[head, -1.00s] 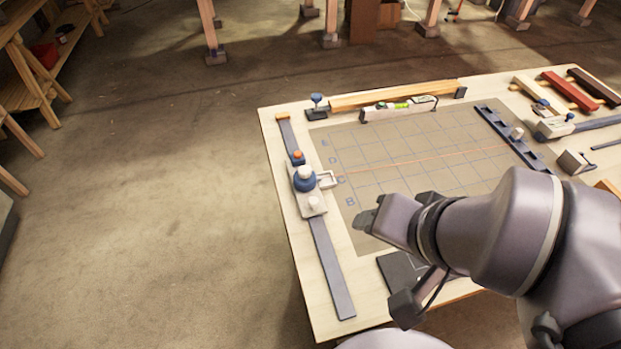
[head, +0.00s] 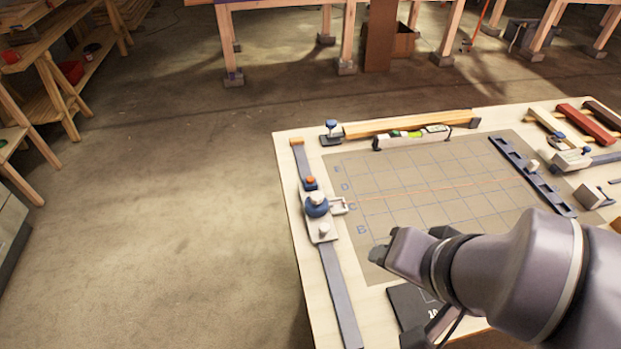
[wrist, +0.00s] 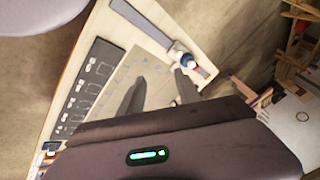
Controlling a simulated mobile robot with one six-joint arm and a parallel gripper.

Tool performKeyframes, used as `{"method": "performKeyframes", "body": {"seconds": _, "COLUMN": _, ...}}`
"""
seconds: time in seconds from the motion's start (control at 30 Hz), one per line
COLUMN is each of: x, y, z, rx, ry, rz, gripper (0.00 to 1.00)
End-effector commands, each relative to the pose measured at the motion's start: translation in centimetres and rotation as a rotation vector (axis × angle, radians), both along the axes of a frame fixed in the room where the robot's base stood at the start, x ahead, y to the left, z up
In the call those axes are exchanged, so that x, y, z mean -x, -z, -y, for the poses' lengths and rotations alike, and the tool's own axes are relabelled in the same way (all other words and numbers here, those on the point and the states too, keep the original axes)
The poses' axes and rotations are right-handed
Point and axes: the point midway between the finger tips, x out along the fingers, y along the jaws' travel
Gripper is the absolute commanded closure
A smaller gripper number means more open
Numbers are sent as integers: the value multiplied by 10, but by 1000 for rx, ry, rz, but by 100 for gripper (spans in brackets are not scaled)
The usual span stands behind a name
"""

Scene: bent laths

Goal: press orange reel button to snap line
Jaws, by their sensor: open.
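The orange button (head: 310,181) sits on top of a small blue block at the far end of the reel carriage. The reel (head: 317,205), blue with a pale knob, rides on a grey rail (head: 338,290) along the table's left side. A thin orange line (head: 430,190) runs from the reel's pale bracket across the gridded mat (head: 400,225). My gripper (head: 378,254) is over the mat's near left part, right of and nearer than the reel, apart from it. In the wrist view its two fingers (wrist: 153,90) are spread with nothing between them; the reel (wrist: 180,55) shows beyond them.
A wooden lath (head: 405,123) and a spirit level (head: 412,137) lie along the table's far edge. A dark notched rail (head: 530,177) bounds the mat on the right. Clamps and coloured bars crowd the far right. A dark panel (head: 408,300) lies near the front. Floor left of the table is clear.

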Motion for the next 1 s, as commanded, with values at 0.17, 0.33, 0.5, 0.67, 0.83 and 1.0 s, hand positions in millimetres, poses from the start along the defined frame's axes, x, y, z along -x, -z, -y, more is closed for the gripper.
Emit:
{"method": "performKeyframes", "body": {"seconds": 0.17, "x": 0, "y": 0, "z": 0, "rx": 0, "ry": 0, "rz": 0, "gripper": 97}}
{"method": "performKeyframes", "body": {"seconds": 0.33, "x": 0, "y": 0, "z": 0, "rx": 0, "ry": 0, "rz": 0, "gripper": 100}}
{"method": "performKeyframes", "body": {"seconds": 0.5, "x": 0, "y": 0, "z": 0, "rx": 0, "ry": 0, "rz": 0, "gripper": 100}}
{"method": "performKeyframes", "body": {"seconds": 0.67, "x": 0, "y": 0, "z": 0, "rx": 0, "ry": 0, "rz": 0, "gripper": 100}}
{"method": "performKeyframes", "body": {"seconds": 0.83, "x": 0, "y": 0, "z": 0, "rx": 0, "ry": 0, "rz": 0, "gripper": 100}}
{"method": "performKeyframes", "body": {"seconds": 1.0, "x": 0, "y": 0, "z": 0, "rx": 0, "ry": 0, "rz": 0, "gripper": 100}}
